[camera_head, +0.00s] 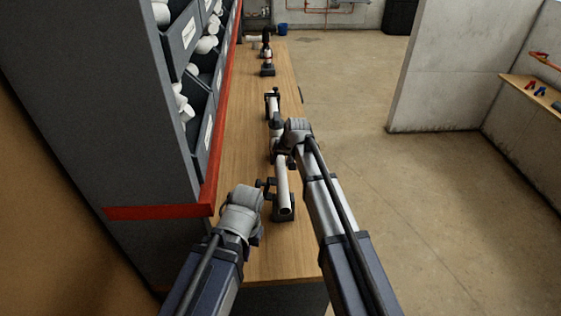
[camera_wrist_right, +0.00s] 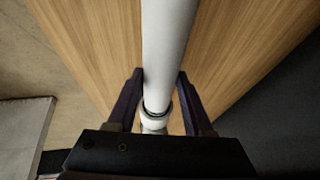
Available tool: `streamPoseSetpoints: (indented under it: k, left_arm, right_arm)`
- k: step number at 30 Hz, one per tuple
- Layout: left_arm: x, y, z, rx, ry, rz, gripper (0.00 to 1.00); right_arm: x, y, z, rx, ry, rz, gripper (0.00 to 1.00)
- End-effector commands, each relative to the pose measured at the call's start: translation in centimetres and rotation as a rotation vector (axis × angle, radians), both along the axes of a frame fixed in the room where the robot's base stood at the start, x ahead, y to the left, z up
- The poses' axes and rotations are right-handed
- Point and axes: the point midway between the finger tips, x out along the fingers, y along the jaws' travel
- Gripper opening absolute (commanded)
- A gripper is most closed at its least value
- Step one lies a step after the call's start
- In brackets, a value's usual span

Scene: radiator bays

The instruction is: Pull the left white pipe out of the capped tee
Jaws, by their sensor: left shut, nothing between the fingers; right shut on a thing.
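A long white pipe (camera_head: 283,185) lies along the bench, its open near end over a dark support (camera_head: 291,212). It also fills the upper middle of the right wrist view (camera_wrist_right: 168,45). My right gripper (camera_head: 281,158) is shut on this pipe near its far end, its fingers on either side. A white fitting with a dark ring (camera_wrist_right: 155,122) shows just past the fingers in the wrist view; the gripper largely hides it in the head view. My left gripper (camera_head: 268,186) is shut and empty, just left of the pipe near its open end.
Another white pipe piece in a dark holder (camera_head: 272,104) lies farther along the wooden bench (camera_head: 243,135). A dark red-and-white item (camera_head: 267,62) stands beyond it. Grey bins with white fittings (camera_head: 192,80) line the left, above a red rail. Open floor lies right.

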Motion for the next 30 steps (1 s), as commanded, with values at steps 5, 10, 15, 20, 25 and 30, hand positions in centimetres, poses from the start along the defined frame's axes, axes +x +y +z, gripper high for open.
streamPoseSetpoints:
  k: [5, 10, 15, 20, 25, 30]
  left_arm:
    - [0.0, 0.0, 0.0, 0.000, 0.000, 0.000, 0.00]
    - [0.0, 0.0, 0.0, 0.000, 0.000, 0.000, 0.00]
    - [0.0, 0.0, 0.0, 0.000, 0.000, 0.000, 0.00]
    - [0.0, 0.0, 0.0, 0.000, 0.000, 0.000, 0.00]
    - [0.0, 0.0, 0.0, 0.000, 0.000, 0.000, 0.00]
    - [0.0, 0.0, 0.0, 0.000, 0.000, 0.000, 0.00]
  right_arm:
    - [0.0, 0.0, 0.0, 0.000, 0.000, 0.000, 0.00]
    - [0.0, 0.0, 0.0, 0.000, 0.000, 0.000, 0.00]
    - [-1.4, 0.0, 0.0, 0.000, 0.001, 0.000, 0.00]
    - [-4.1, 0.0, 0.0, 0.000, 0.002, 0.001, 0.00]
    - [-4.2, 0.0, -0.1, 0.000, 0.005, 0.001, 0.00]
    - [-4.2, 0.0, -0.1, 0.000, 0.006, 0.001, 0.56]
